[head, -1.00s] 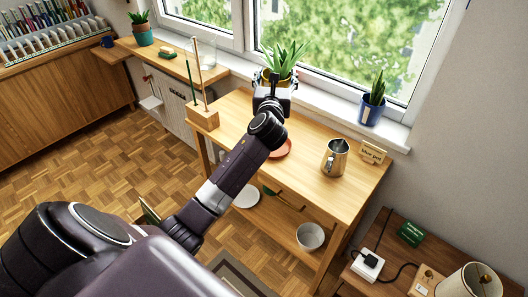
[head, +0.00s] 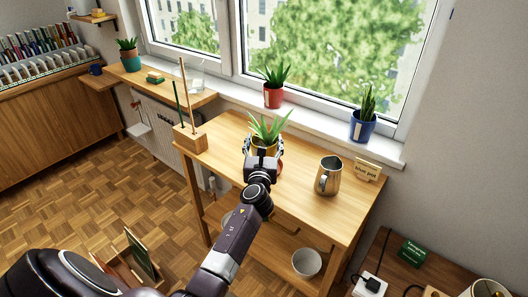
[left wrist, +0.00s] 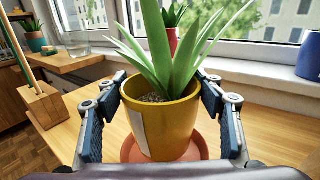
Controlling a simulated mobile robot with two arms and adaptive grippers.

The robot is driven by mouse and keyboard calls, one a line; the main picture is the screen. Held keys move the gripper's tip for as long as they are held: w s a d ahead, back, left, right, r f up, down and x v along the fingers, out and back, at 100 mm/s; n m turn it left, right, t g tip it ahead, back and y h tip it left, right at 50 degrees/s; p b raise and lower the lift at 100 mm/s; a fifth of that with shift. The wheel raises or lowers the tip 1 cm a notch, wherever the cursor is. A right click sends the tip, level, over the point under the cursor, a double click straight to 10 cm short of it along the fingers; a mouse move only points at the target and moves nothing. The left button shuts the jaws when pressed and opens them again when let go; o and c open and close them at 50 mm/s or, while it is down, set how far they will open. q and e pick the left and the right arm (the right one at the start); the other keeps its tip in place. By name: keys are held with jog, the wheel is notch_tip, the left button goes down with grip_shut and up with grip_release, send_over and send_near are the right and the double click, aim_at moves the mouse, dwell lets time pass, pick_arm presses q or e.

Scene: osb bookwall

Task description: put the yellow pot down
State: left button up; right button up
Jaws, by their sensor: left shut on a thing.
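The yellow pot (head: 265,143), with a spiky green plant, is upright in my left gripper (head: 263,150) over the wooden table (head: 235,128). In the left wrist view the fingers sit on both sides of the pot (left wrist: 165,125), shut on it just below the rim. An orange-red saucer (left wrist: 204,150) shows under and around the pot's base; in the head view my gripper mostly hides the saucer (head: 281,168). I cannot tell whether the pot touches the saucer. My right gripper is not in view.
A steel jug (head: 328,177) and a small "blue pot" sign (head: 367,170) stand to the right on the table. A wooden block with sticks (head: 190,139) is at its left end. A red pot (head: 273,97) and a blue pot (head: 362,128) stand on the windowsill.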

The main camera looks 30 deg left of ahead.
aim_at(265, 140)
pick_arm(q)
jog(key=shift+w+f+b, duration=0.1)
jog(key=shift+f+b, duration=0.4)
jog(key=shift+f, duration=0.85)
jog(key=shift+f, duration=0.15)
jog(key=o, duration=2.1)
jog(key=shift+f, duration=0.1)
jog(key=shift+r, duration=0.25)
jog(key=v, duration=1.2)
